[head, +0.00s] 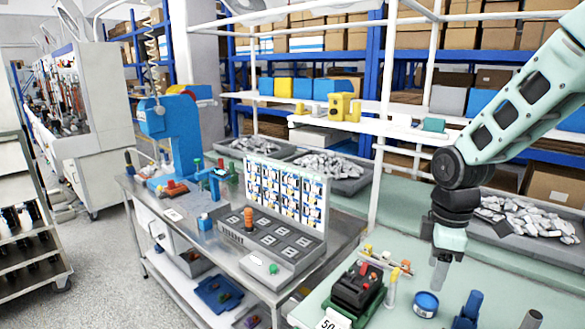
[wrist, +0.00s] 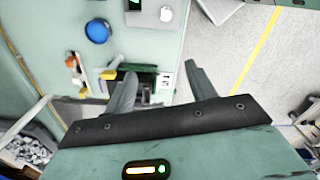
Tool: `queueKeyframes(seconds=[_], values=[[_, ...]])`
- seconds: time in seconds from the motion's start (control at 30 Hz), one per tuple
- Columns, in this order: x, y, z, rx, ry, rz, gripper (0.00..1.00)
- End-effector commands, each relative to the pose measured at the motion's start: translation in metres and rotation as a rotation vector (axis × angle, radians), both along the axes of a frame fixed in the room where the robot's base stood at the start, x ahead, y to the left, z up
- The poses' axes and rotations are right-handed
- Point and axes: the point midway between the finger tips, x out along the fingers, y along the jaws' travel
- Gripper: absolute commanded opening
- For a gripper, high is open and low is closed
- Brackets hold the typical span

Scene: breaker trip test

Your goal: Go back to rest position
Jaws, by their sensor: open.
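My gripper (head: 440,272) hangs above the light green table (head: 540,290) at the right of the head view, with its fingers pointing down. In the wrist view my gripper (wrist: 160,72) has its two fingers spread apart, with nothing held between them. A black breaker device on a green base (head: 358,288) stands on the table, left of my gripper. In the wrist view the dark and green fixture (wrist: 148,84) shows partly behind and between the fingers.
A blue round container (head: 426,303) sits below my gripper, with a blue holder (head: 468,310) to its right. A metal bench (head: 150,200) carries a grey test panel (head: 270,250), a breaker display board (head: 285,192) and a blue press (head: 172,130). Grey trays (head: 345,178) of parts stand behind.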

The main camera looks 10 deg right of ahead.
Motion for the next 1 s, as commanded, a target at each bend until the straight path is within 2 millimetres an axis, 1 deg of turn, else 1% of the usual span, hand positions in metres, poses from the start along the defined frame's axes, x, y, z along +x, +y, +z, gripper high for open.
queueKeyframes(seconds=[0.03, 0.1, 0.17, 0.2, 0.27, 0.3, 0.37, 0.4, 0.5, 0.63, 0.7, 0.8, 0.9, 1.0], values=[[-0.006, 0.024, -0.003, -0.002, -0.002, -0.004, 0.56], [-0.015, 0.052, -0.003, 0.0, -0.003, -0.03, 0.56], [-0.024, 0.074, -0.004, 0.002, -0.004, -0.053, 0.56], [-0.032, 0.089, -0.004, 0.004, -0.005, -0.068, 0.56], [-0.044, 0.109, -0.005, 0.007, -0.005, -0.09, 0.56], [-0.053, 0.122, -0.006, 0.008, -0.005, -0.107, 0.56], [-0.067, 0.14, -0.007, 0.011, -0.005, -0.13, 0.56], [-0.077, 0.152, -0.008, 0.015, -0.005, -0.145, 0.56], [-0.104, 0.177, -0.011, 0.022, -0.005, -0.186, 0.56], [-0.139, 0.202, -0.015, 0.031, -0.001, -0.236, 0.56], [-0.154, 0.211, -0.016, 0.036, 0.0, -0.26, 0.56], [-0.172, 0.219, -0.018, 0.042, 0.005, -0.287, 0.56], [-0.182, 0.222, -0.019, 0.045, 0.007, -0.305, 0.56], [-0.185, 0.224, -0.019, 0.046, 0.008, -0.312, 0.56]])
